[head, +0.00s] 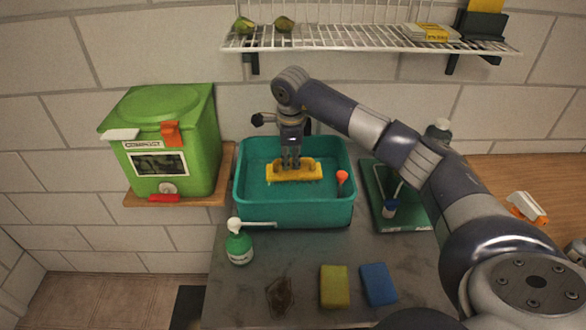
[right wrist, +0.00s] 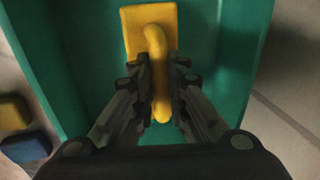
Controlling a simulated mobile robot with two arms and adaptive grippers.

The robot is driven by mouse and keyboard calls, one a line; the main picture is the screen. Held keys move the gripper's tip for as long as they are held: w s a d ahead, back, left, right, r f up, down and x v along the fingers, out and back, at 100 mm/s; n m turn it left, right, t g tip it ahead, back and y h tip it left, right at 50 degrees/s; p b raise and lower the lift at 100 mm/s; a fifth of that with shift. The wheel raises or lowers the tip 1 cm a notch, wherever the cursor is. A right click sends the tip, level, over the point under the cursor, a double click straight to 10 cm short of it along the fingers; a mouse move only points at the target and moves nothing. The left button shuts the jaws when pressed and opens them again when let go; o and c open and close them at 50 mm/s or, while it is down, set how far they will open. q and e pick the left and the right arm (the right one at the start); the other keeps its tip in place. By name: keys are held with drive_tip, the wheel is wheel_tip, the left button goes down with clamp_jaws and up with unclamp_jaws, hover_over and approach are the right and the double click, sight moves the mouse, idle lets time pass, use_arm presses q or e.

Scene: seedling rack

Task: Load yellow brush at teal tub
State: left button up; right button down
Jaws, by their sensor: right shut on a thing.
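The yellow brush (head: 306,172) is inside the outline of the teal tub (head: 293,214); whether it touches the tub floor I cannot tell. My right gripper (head: 291,163) reaches down from above and is shut on the brush's handle. In the right wrist view, the fingers (right wrist: 159,75) stand on both sides of the yellow brush's handle (right wrist: 158,97), with its block (right wrist: 132,30) beyond and the teal tub (right wrist: 85,60) around it. My left gripper is not in view.
An orange-headed tool (head: 342,177) leans in the tub's right side. A green soap bottle (head: 239,248) stands front left, a yellow sponge (head: 334,287) and blue sponge (head: 378,284) in front. A green tray (head: 408,213) is right. A wire shelf (head: 350,40) hangs above.

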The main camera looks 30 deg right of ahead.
sight(291, 159)
wheel_tip(291, 159, up, 10)
drive_tip(key=p, duration=0.6)
idle(0.4)
drive_tip(key=shift+f, duration=0.1)
idle(1.8)
